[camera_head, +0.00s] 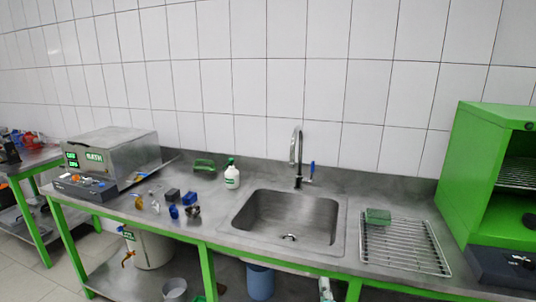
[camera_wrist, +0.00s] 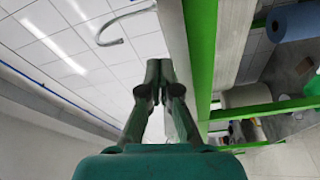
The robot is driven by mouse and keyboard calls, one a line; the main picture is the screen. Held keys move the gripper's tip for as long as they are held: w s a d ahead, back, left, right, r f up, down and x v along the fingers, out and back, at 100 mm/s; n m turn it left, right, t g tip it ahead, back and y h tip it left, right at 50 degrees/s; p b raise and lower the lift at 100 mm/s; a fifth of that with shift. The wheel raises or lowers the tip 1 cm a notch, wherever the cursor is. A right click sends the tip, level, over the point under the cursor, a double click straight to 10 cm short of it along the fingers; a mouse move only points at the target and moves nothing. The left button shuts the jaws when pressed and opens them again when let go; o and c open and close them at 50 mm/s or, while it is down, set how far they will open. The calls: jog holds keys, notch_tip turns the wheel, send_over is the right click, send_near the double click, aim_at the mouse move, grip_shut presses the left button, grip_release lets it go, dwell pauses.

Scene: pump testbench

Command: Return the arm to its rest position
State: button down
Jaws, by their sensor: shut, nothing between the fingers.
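My gripper (camera_wrist: 159,68) shows in the wrist view, with its dark green fingers together and nothing held between them. It is in free air beside the green edge of the bench (camera_wrist: 196,60). The wrist view is turned, with the tiled wall and the curved faucet (camera_wrist: 122,28) at the upper left. My arm and gripper do not show in the head view.
The steel bench holds a sink (camera_head: 285,217), a wire rack (camera_head: 403,245), a white bottle (camera_head: 232,175), a metal bath unit (camera_head: 113,153) and several small parts. A green cabinet (camera_head: 492,175) stands at the right. A blue container (camera_head: 260,281) is below the bench.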

jog(key=s+f+m+g+y, duration=0.1)
jog(key=s+f+m, duration=0.35)
jog(key=s, duration=1.15)
jog(key=s+f+m+g, duration=0.15)
jog(key=s+f, duration=0.55)
jog(key=s, duration=0.8)
jog(key=s+d+r+m, duration=0.1)
jog(key=s+r+m, duration=0.3)
jog(key=s, duration=0.9)
jog(key=s+r+m+g, duration=0.1)
jog(key=s+r+m, duration=0.3)
jog(key=s, duration=1)
notch_tip(320, 180, up, 4)
jog(key=shift+d+f+m, duration=0.2)
jog(key=shift+d+m, duration=0.15)
jog(key=shift+m, duration=0.05)
